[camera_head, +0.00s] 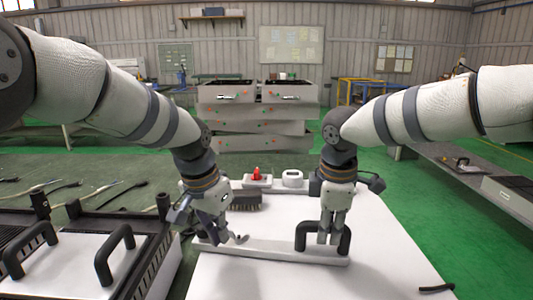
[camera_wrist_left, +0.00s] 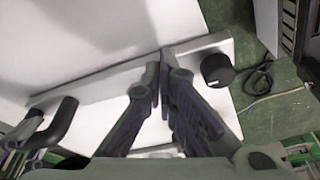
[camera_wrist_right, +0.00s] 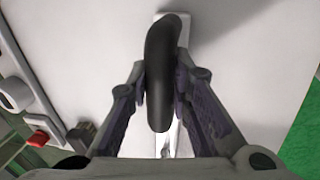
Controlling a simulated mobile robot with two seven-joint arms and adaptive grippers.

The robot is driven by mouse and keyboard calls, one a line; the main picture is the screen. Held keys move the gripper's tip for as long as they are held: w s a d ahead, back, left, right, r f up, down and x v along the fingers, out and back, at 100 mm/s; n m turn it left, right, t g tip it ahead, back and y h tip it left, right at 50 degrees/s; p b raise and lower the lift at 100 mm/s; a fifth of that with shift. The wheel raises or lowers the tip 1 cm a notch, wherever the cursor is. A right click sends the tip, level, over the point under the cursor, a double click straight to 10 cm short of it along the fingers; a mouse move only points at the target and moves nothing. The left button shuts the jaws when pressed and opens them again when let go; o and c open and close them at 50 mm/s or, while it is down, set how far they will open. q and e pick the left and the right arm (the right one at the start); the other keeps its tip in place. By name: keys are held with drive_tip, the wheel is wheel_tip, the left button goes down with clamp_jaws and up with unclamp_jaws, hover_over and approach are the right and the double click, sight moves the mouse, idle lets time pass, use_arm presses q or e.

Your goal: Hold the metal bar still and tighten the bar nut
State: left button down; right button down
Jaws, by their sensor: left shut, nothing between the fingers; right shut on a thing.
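The long pale metal bar (camera_head: 275,251) lies across the white table. A black arched handle (camera_head: 345,238) stands on its right part. My right gripper (camera_head: 328,240) is shut on this handle, and in the right wrist view the handle (camera_wrist_right: 161,75) sits between the fingers. My left gripper (camera_head: 238,239) is shut and empty at the left part of the bar. In the left wrist view, its closed fingertips (camera_wrist_left: 160,60) are over the bar (camera_wrist_left: 105,86), apart from a round black knob (camera_wrist_left: 217,70) that appears to be the bar nut. I cannot make out the knob in the head view.
A dark brush (camera_head: 246,201) lies behind the bar. A red item (camera_head: 258,173) and a white round item (camera_head: 293,178) stand at the table's back. A dark unit with black handles (camera_head: 115,252) stands at the left. The table's front is mostly clear, with a small black object (camera_head: 437,288) at right.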

use_arm(q)
drive_tip(key=v, duration=0.3)
drive_tip(key=w+v, duration=0.1)
drive_tip(key=v, duration=0.1)
drive_tip(key=shift+d+r, duration=0.35)
use_arm(e)
drive_tip(key=c, duration=1.4)
unclamp_jaws()
drive_tip(key=shift+o, duration=0.2)
